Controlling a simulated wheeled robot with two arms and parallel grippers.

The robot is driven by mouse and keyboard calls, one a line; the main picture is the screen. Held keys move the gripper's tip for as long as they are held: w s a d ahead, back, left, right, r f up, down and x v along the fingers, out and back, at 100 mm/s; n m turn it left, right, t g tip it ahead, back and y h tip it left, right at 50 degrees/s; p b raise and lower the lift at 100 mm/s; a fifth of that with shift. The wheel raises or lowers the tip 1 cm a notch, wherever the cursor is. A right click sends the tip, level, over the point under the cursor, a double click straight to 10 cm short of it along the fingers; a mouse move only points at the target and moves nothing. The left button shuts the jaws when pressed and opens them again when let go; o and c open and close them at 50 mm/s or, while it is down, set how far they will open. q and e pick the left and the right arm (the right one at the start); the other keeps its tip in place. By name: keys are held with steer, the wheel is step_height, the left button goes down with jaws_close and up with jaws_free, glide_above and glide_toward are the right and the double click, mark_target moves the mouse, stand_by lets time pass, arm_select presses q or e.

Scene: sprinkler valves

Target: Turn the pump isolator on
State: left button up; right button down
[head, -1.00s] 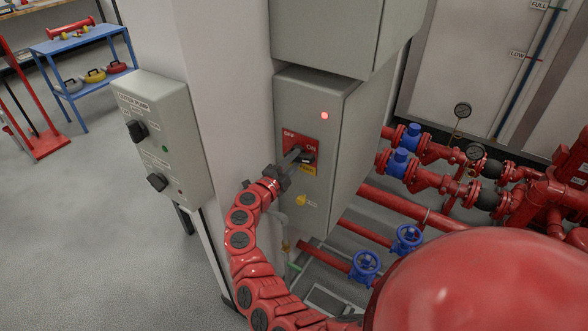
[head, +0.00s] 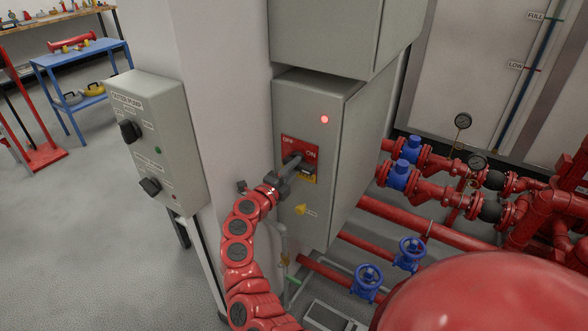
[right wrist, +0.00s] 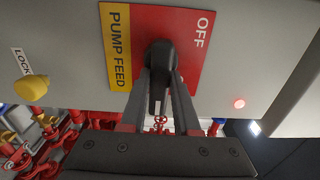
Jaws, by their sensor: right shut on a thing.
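The pump isolator is a red plate (head: 287,142) marked OFF and ON, with a yellow strip below, on the front of a grey cabinet (head: 349,150). In the right wrist view its OFF mark (right wrist: 203,28) and yellow PUMP FEED label (right wrist: 118,45) show; ON is hidden there. My right gripper (right wrist: 158,80) is shut on the black handle (right wrist: 160,56), one finger on each side. In the head view the right gripper (head: 290,168) partly covers the handle, so its exact angle is hard to tell. My left gripper is not in view.
A red lamp (head: 324,119) is lit above the isolator and a yellow knob (head: 301,209) is below. A grey control box (head: 158,140) with two black knobs stands left. Red pipes with blue valves (head: 368,280) run at right. Open floor lies at left.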

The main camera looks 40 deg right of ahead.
steer(key=c, duration=0.6)
jaws_free()
steer(key=shift+c, duration=0.2)
steer(key=shift+a, duration=0.15)
steer(key=b+v, duration=0.2)
steer(key=v, duration=1.5)
steer(key=shift+s+a+f, duration=0.1)
steer(key=shift+s, duration=0.05)
